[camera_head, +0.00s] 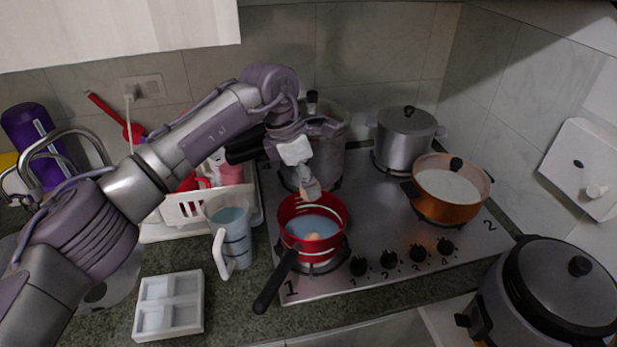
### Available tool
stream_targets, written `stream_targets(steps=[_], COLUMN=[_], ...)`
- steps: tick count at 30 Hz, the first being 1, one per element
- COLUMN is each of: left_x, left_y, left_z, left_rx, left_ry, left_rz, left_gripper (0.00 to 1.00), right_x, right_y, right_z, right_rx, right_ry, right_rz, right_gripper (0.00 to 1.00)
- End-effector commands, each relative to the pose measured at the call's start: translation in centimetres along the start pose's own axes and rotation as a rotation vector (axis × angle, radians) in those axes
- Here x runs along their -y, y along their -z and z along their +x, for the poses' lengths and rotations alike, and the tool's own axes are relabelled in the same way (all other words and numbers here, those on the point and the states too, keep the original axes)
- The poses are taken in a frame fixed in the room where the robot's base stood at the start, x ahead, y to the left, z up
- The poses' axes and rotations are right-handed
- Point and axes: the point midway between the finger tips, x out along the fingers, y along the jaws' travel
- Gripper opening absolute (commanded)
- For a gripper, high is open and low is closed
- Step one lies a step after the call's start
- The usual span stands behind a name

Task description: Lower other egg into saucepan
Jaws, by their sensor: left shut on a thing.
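The red saucepan (290,236) stands on the front left burner of the stove, its black handle toward the front. It holds bluish water, and one tan egg (314,236) shows in it. My left gripper (309,188) reaches in from the left and points down over the saucepan's back rim. It is shut on the other egg (303,196), of which only a small tan part shows. That egg is above the water. My right gripper is out of view.
An orange pot (448,208) and a grey lidded pot (405,137) stand on the stove (385,225). A tall pot (328,150) is behind my gripper. A measuring jug (233,240) and an empty white egg tray (168,304) are left of the saucepan.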

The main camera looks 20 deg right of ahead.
Motion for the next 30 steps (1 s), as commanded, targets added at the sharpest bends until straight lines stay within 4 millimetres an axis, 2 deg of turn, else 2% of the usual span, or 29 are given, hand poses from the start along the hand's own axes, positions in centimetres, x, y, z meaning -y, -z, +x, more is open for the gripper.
stream_targets(steps=[30], left_x=[0.0], left_y=[1.6], left_z=[5.1], left_rx=[0.000], left_ry=[0.000], left_rz=[0.000], left_gripper=[0.07], right_x=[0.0], right_y=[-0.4], right_z=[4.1], right_rx=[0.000], right_ry=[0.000], right_rz=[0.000], right_gripper=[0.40])
